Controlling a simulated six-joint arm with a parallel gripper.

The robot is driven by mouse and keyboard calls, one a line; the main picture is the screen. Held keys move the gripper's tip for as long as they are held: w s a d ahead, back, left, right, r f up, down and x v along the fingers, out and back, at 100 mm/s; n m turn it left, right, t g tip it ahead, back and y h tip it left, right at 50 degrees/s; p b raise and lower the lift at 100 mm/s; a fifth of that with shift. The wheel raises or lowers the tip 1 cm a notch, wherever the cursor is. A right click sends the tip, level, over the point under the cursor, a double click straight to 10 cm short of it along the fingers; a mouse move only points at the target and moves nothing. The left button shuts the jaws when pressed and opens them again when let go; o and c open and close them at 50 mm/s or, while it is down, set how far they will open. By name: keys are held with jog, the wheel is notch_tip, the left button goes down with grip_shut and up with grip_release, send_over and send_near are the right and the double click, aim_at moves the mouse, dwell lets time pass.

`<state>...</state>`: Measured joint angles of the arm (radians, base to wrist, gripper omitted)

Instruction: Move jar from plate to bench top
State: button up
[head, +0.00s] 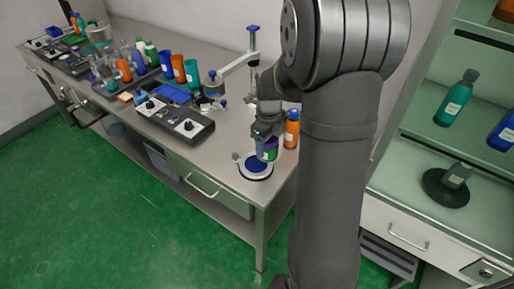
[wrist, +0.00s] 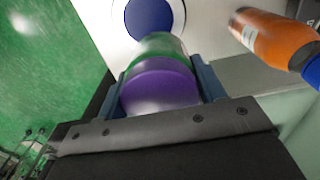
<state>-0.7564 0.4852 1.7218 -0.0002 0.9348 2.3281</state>
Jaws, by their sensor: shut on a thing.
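The jar (wrist: 160,85) has a purple end and a green, partly clear body; it sits between the two fingers of my gripper (wrist: 163,88) in the wrist view. My gripper is shut on it. In the head view the jar (head: 267,150) is small under my gripper (head: 266,138), over or next to the plate (head: 256,168), a white disc with a dark blue centre near the bench's front right corner. The plate (wrist: 152,18) shows beyond the jar in the wrist view. I cannot tell whether the jar touches it. The bench top (head: 221,145) is pale grey.
An orange bottle with a blue cap (head: 291,129) stands close by, right of the jar. A jointed stand (head: 252,62) rises behind. A dark control box (head: 174,122) lies to the left, with several cups and bottles beyond. The bench's front edge is near the plate.

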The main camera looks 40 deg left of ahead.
jog(key=w+d+r, duration=0.2)
jog(key=d+r, duration=0.3)
jog(key=d, duration=0.3)
jog(key=w+a+r+n, duration=0.3)
jog(key=a+r+n, duration=0.25)
jog(key=a, duration=0.35)
jog(key=w+a+r+n, duration=0.45)
jog(key=a+n, duration=0.25)
jog(key=a, duration=0.2)
jog(key=w+a+r+n, duration=0.3)
jog(key=a+r+n, duration=0.25)
jog(key=a, duration=0.35)
jog(key=f, duration=2.8)
jog(key=shift+s+d+f, duration=0.15)
jog(key=shift+s+f, duration=0.05)
jog(key=shift+f, duration=0.15)
jog(key=o, duration=1.1)
jog(key=shift+o, duration=0.2)
